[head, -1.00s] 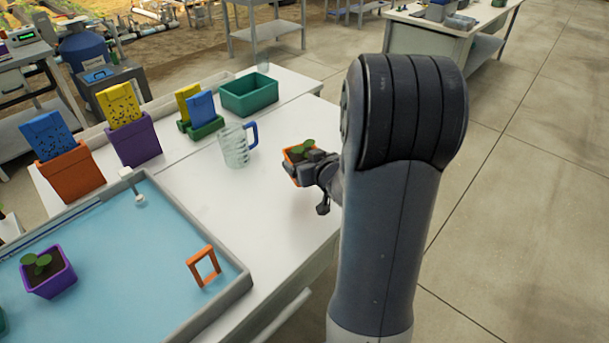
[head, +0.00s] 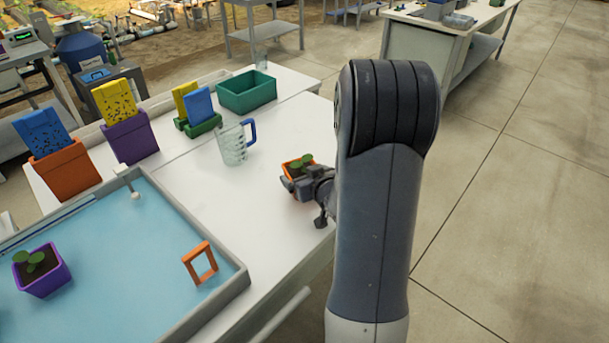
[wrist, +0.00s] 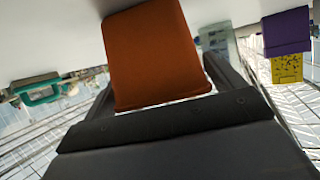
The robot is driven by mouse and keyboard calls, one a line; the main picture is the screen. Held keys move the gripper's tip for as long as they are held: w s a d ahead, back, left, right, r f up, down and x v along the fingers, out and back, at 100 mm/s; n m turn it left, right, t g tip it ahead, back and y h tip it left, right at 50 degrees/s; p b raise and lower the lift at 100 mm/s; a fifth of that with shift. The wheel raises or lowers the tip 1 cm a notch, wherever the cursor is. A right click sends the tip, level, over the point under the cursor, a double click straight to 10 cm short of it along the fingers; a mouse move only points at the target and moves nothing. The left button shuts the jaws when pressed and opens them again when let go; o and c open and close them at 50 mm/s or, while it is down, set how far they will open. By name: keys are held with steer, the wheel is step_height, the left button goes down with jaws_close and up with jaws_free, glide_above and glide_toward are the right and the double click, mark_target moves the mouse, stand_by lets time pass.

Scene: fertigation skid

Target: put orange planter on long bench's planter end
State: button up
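The orange planter (head: 293,170), with a small green-leaved plant in it, is held by my gripper (head: 306,186) over the white top of the long bench (head: 280,130), near the right edge. In the wrist view the orange planter (wrist: 155,55) sits between the two dark fingers of my gripper (wrist: 160,82), which are shut on it. The planter looks upright in the head view. I cannot tell whether its base touches the bench top. My arm hides part of the bench edge.
A clear mug with a blue handle (head: 233,144) stands left of the planter. A green bin (head: 247,93) is farther back. A blue-floored tray (head: 130,255) holds a purple planter (head: 41,272) and an orange frame (head: 200,263). Colored card holders line the left side.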

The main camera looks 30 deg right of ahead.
steer(key=shift+o, duration=1)
steer(key=shift+r, duration=0.2)
steer(key=shift+s+r, duration=0.15)
steer(key=shift+s, duration=0.15)
steer(key=p+v, duration=0.1)
steer(key=v, duration=1)
steer(key=shift+s+p, duration=0.15)
steer(key=shift+p, duration=0.25)
